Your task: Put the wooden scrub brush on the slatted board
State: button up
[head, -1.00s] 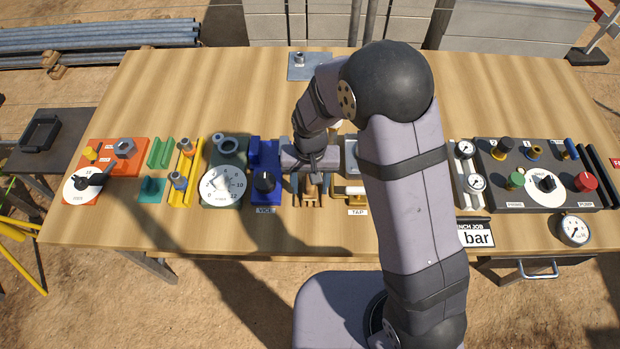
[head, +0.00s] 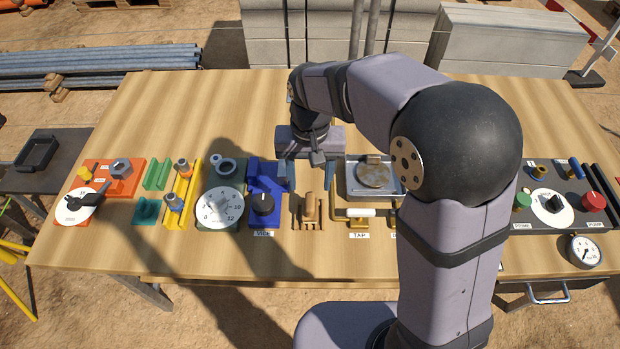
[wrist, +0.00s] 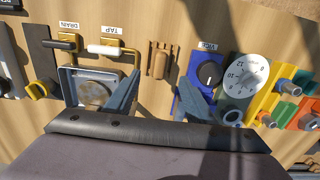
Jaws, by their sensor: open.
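The wooden scrub brush (head: 309,207) appears to lie on the small slatted board (head: 298,226), between the blue vice and the tap. The wrist view also shows the brush (wrist: 159,64) on the slatted board (wrist: 151,56). My gripper (head: 311,180) is above and behind the board, with its two blue-grey fingers spread wide. In the wrist view the open gripper (wrist: 159,78) has one finger on each side of the brush's line, with nothing between them. The brush is apart from both fingers.
The blue vice (head: 264,190) stands left of the board, and the tap (head: 358,213) stands right of it. A grey basin (head: 350,185) with a round plate is behind the tap. The table (head: 200,105) is clear toward the back.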

jog(key=shift+r, duration=0.2)
jog(key=shift+d, duration=0.2)
jog(key=s+d+f, duration=0.2)
jog(key=s+d, duration=0.4)
jog(key=d, duration=0.1)
jog(key=s+d+f, duration=0.2)
jog(key=s+d, duration=0.5)
jog(key=d, duration=0.1)
jog(key=shift+s+f, duration=0.2)
jog(key=shift+f, duration=0.1)
